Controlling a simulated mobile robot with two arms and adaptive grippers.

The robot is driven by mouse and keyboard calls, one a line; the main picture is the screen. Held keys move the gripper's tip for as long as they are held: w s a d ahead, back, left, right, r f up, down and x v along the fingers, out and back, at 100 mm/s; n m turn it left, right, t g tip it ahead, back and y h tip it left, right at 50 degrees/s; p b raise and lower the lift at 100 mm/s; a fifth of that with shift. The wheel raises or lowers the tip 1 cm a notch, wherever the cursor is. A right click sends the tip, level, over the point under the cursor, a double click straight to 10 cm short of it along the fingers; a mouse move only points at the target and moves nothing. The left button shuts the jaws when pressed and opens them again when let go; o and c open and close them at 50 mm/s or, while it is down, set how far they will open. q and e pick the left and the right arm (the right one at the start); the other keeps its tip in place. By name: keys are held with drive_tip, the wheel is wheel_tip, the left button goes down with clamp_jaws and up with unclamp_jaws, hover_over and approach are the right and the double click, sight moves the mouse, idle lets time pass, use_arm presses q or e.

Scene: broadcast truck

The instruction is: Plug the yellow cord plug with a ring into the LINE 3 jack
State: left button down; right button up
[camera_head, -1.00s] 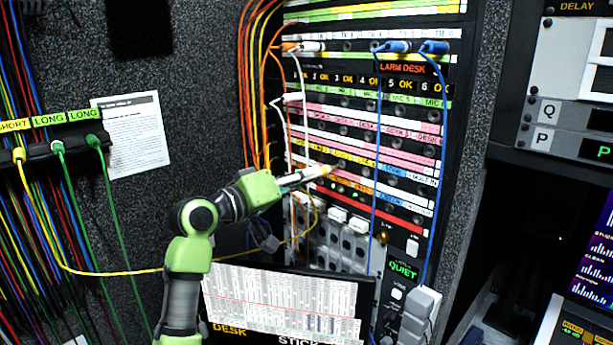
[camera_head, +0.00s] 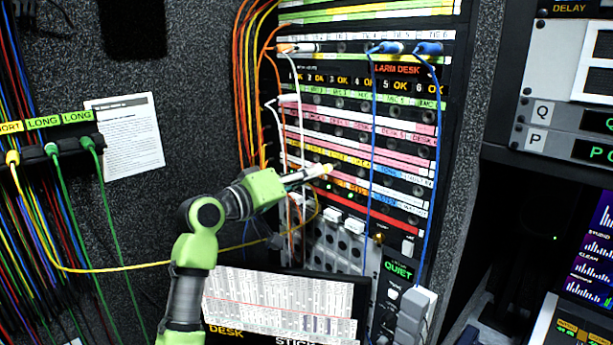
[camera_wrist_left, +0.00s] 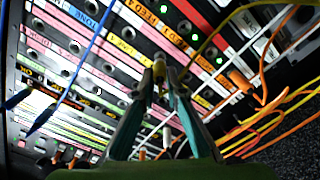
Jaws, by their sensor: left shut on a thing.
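My left gripper (camera_head: 318,173) is shut on the yellow plug (camera_head: 328,169) in front of the patch panel (camera_head: 360,146). In the left wrist view the fingertips (camera_wrist_left: 160,76) pinch the plug (camera_wrist_left: 159,68), which points at the panel. A yellow cord (camera_head: 120,268) runs from the far-left holder toward the gripper; its ring cannot be made out. The plug lies over the yellow-labelled row (camera_head: 345,158); the wrist view shows this row (camera_wrist_left: 122,46) close to the plug tip. I cannot tell which jack is LINE 3 or whether the tip touches one. My right gripper is out of view.
Blue cords (camera_head: 373,130) hang down the panel's right side. White and orange cords (camera_head: 268,95) hang at its left edge. A green cord pair (camera_head: 87,142) hangs in the left holder.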

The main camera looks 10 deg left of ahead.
use_arm(q)
drive_tip(key=shift+x, duration=0.8)
drive_tip(key=shift+w+d, duration=0.1)
drive_tip(key=shift+w, duration=0.1)
drive_tip(key=c, duration=2)
unclamp_jaws()
drive_tip(key=v, duration=1.2)
drive_tip(key=shift+d, duration=0.1)
drive_tip(key=shift+s+f, duration=0.1)
drive_tip(key=shift+f, duration=0.05)
